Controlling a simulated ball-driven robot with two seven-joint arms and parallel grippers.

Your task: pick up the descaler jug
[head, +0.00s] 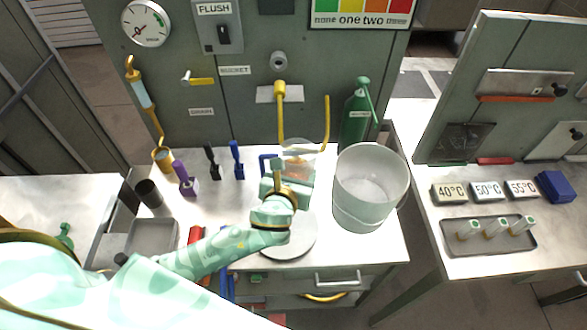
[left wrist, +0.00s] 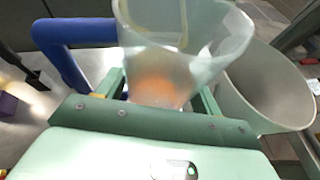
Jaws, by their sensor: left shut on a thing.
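The descaler jug (head: 299,148) is a translucent, flared vessel with a blue handle and orange at its lower part. It also shows in the left wrist view (left wrist: 185,50), upright between my green fingers, with its blue handle to the left. My left gripper (head: 287,172) is shut on the jug's body, coming from the front. My forearm and hand hide the jug's lower part in the head view, and I cannot tell whether its base touches the counter. My right gripper is not in view.
A large whitish bucket (head: 368,205) stands close right of the jug. A round pale disc (head: 291,246) lies under my wrist. A yellow pipe (head: 281,115) hangs behind the jug. Blue, black and purple tools (head: 187,180) stand left. A green bottle (head: 355,120) stands at the back.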

